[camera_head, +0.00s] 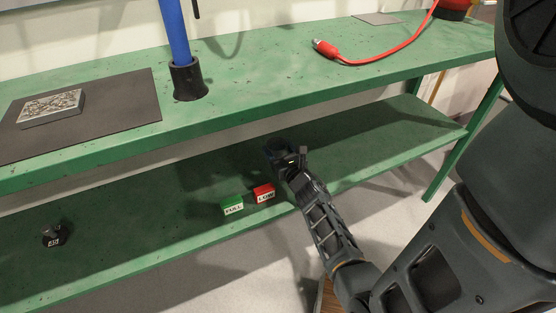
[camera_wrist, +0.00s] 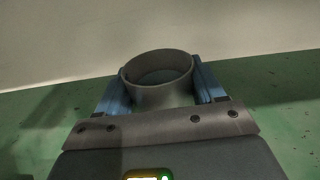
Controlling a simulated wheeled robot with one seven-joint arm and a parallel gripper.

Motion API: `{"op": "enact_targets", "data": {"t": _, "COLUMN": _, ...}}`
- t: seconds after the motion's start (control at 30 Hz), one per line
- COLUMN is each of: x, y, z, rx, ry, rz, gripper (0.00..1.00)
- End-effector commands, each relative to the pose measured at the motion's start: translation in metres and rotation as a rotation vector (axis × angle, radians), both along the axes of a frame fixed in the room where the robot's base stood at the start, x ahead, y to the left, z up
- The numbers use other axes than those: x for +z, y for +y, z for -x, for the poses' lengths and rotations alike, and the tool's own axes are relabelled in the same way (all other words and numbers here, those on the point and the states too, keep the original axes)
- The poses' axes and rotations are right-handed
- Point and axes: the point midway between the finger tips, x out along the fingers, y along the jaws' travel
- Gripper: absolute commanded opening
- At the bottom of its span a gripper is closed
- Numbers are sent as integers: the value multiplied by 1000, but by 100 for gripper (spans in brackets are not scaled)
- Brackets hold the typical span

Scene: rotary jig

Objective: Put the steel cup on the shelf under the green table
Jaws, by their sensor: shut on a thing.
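The steel cup (camera_wrist: 160,92) is a grey, round, open-topped cup, seen upright between the two blue fingers of my gripper (camera_wrist: 161,88) in the wrist view. My gripper is shut on its sides. In the head view my gripper (camera_head: 277,148) is at the lower shelf (camera_head: 345,160) of the green table (camera_head: 270,62), under the tabletop. The cup is small and dark there, partly hidden by the gripper. I cannot tell whether the cup's base touches the shelf.
A green FULL block (camera_head: 232,205) and a red LOW block (camera_head: 264,193) sit on the shelf just left of my gripper. A small dark object (camera_head: 54,236) is farther left. The tabletop is overhead. The shelf to the right is clear.

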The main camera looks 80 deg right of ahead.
Motion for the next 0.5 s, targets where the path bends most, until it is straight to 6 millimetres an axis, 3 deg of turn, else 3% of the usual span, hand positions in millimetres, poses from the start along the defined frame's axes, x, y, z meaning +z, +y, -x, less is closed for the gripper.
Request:
{"op": "enact_targets", "data": {"t": 0.2, "x": -32, "y": -1, "z": 1, "rx": -3, "ry": 0, "rz": -1, "gripper": 31}}
{"op": "enact_targets", "data": {"t": 0.5, "x": -34, "y": -1, "z": 0, "rx": 0, "ry": -1, "rz": 1, "gripper": 31}}
